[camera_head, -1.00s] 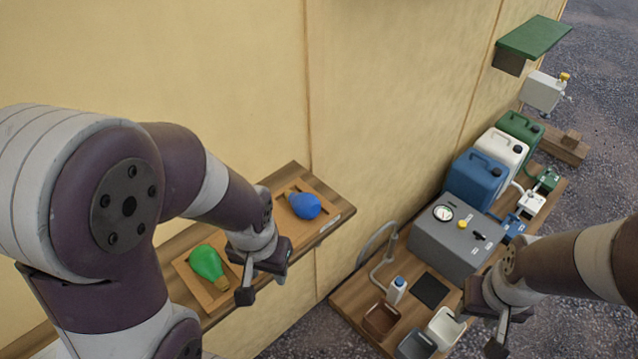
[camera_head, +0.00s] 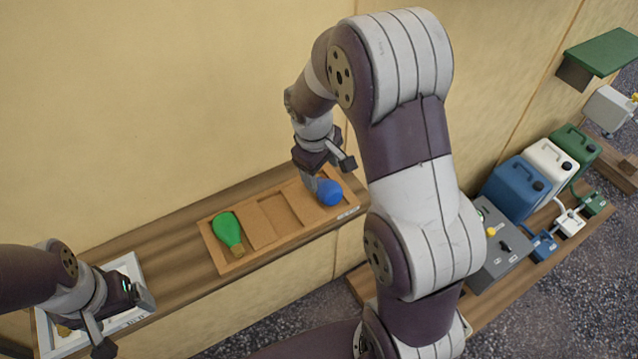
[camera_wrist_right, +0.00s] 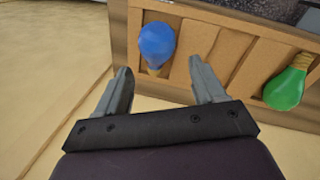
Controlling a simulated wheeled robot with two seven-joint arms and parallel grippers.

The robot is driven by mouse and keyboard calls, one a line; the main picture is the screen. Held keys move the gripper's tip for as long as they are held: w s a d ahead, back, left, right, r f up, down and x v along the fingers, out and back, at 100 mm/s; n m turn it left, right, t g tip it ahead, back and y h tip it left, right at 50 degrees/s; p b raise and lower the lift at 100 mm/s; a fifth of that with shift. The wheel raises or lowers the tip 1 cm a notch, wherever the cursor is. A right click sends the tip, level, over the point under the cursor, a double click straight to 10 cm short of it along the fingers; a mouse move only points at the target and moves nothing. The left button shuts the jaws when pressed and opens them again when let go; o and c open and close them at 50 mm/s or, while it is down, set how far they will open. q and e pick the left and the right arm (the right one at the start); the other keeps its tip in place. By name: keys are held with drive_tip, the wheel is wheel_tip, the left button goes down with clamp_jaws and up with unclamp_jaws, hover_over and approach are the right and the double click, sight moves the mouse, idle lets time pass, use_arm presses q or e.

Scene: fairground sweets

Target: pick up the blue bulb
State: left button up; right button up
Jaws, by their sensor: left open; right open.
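The blue bulb (camera_head: 330,193) lies in the right compartment of a wooden tray (camera_head: 283,236) on the shelf. The green bulb (camera_head: 228,230) lies in the left compartment, and the middle one is empty. My right gripper (camera_head: 331,171) is open just above the blue bulb, one finger partly overlapping it in the head view. In the right wrist view the blue bulb (camera_wrist_right: 157,42) shows ahead of and between the open fingertips (camera_wrist_right: 159,66), with nothing held. The green bulb (camera_wrist_right: 286,87) is off to the right there. My left gripper (camera_head: 124,323) is open and empty at the far left.
A white-framed tray (camera_head: 133,263) sits on the shelf (camera_head: 170,262) at left, partly behind my left gripper. The wall (camera_head: 180,100) rises close behind the shelf. A grey machine (camera_head: 503,258) and blue, white and green canisters (camera_head: 516,188) stand at right.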

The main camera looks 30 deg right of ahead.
sight(327, 185)
drive_tip(key=f, duration=0.2)
drive_tip(key=d+f+p, duration=0.1)
drive_tip(key=f, duration=0.2)
drive_tip(key=f+p, duration=0.1)
drive_tip(key=f, duration=0.1)
drive_tip(key=shift+w+d+f, duration=0.25)
drive_tip(key=shift+d+f, duration=0.05)
drive_tip(key=shift+f, duration=0.05)
drive_tip(key=c, duration=0.5)
drive_tip(key=shift+o, duration=0.2)
drive_tip(key=shift+r, duration=0.15)
